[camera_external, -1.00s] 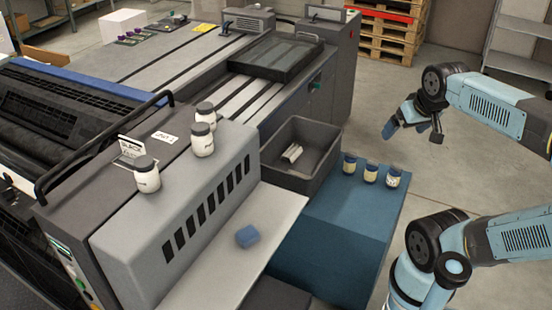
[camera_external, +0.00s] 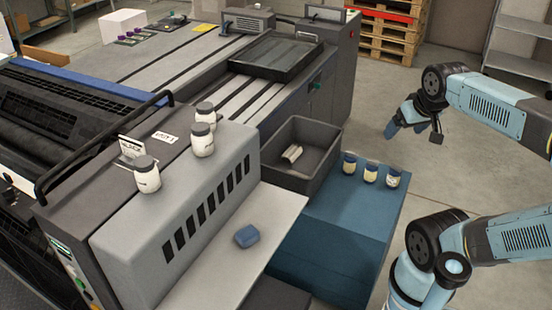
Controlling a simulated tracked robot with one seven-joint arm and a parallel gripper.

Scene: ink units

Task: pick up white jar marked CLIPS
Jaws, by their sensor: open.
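Three white jars with dark lids stand upright on top of the grey machine housing. One white jar (camera_external: 147,180) is at the front left, one white jar (camera_external: 202,146) is further back, and one white jar (camera_external: 206,115) is just behind that. Their labels are too small to read, so I cannot tell which is marked CLIPS. My gripper (camera_external: 412,134) is open and empty in the air at the right, apart from all jars.
A dark grey bin (camera_external: 282,170) with a pale item inside stands between the machine and the blue block (camera_external: 345,225). A black rail (camera_external: 100,150) runs beside the white jars. Small signs stand near them.

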